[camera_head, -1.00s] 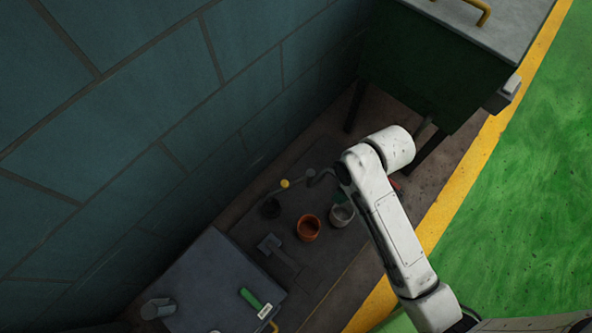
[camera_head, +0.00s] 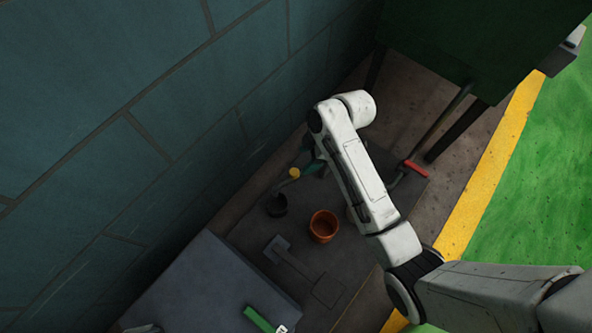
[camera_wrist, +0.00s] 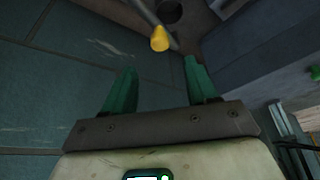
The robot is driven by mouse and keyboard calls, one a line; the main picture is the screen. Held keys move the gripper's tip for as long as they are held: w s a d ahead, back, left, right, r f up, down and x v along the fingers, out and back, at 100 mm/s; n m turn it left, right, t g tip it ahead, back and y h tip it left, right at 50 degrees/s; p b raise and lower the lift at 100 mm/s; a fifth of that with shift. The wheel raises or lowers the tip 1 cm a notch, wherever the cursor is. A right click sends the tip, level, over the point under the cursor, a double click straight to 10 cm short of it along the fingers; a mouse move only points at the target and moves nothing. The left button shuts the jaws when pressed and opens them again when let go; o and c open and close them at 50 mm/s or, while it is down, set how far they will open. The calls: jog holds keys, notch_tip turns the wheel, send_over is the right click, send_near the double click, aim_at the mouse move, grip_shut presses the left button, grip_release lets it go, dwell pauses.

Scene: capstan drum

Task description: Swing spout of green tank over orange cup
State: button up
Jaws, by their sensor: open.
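The green tank (camera_head: 480,40) stands on dark legs at the upper right, cut off by the frame. A thin grey spout with a yellow end piece (camera_head: 294,173) lies low by the wall, its end near a dark cup (camera_head: 276,205). The orange cup (camera_head: 323,226) stands upright to the right of the dark cup, apart from the yellow end. My gripper (camera_head: 312,166) is mostly hidden by my arm; a green finger shows just right of the yellow end. In the wrist view my gripper (camera_wrist: 160,64) is open and empty, with the yellow end piece (camera_wrist: 159,40) just beyond the fingertips, roughly centred.
The blue block wall (camera_head: 120,130) is close on the left. A grey box (camera_head: 205,285) stands at the lower left with a green-handled item (camera_head: 262,320) on it. A pipe with a red handle (camera_head: 416,168) is under the tank.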

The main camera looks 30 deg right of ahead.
aim_at(295, 172)
jog(key=b+x, duration=0.4)
jog(key=x, duration=0.4)
jog(key=shift+a+f, duration=0.1)
jog(key=shift+f, duration=0.3)
grip_shut()
